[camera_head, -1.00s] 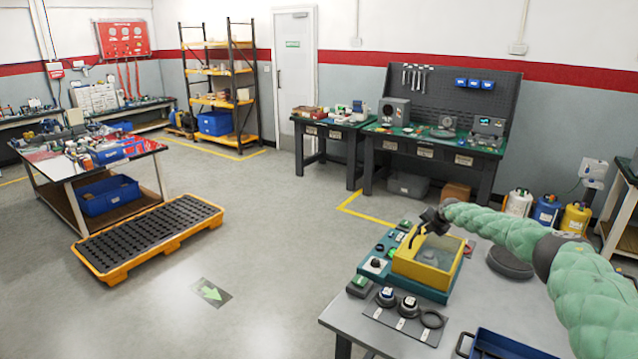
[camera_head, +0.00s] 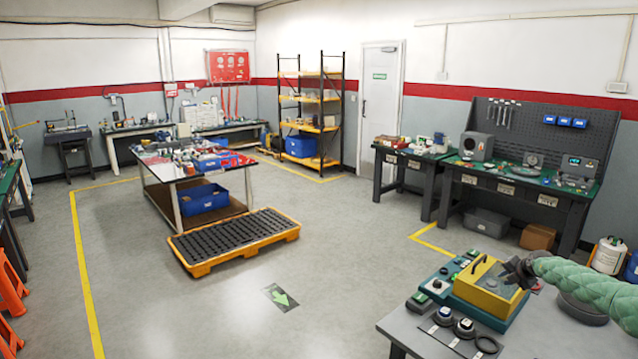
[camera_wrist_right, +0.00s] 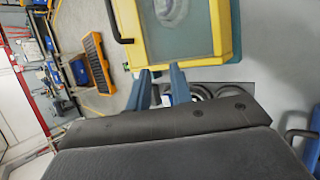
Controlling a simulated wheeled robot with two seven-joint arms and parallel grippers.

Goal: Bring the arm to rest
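My right gripper (camera_head: 520,270) is beside the right edge of the yellow-framed box (camera_head: 492,288), which has a clear top and a black handle (camera_head: 478,264). The gripper is apart from the handle. In the right wrist view the two fingers (camera_wrist_right: 161,88) stand apart with nothing between them, and the yellow frame (camera_wrist_right: 229,30) and black handle (camera_wrist_right: 113,22) lie beyond them. The box sits on a teal base (camera_head: 452,298). A round shape (camera_wrist_right: 171,9) shows through the clear panel. My left gripper is not in view.
The grey bench (camera_head: 545,335) carries a mat with two round dark parts and a ring (camera_head: 486,344) in front of the box. A dark round disc (camera_head: 582,310) lies under my right arm. Open floor (camera_head: 340,260) lies left of the bench.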

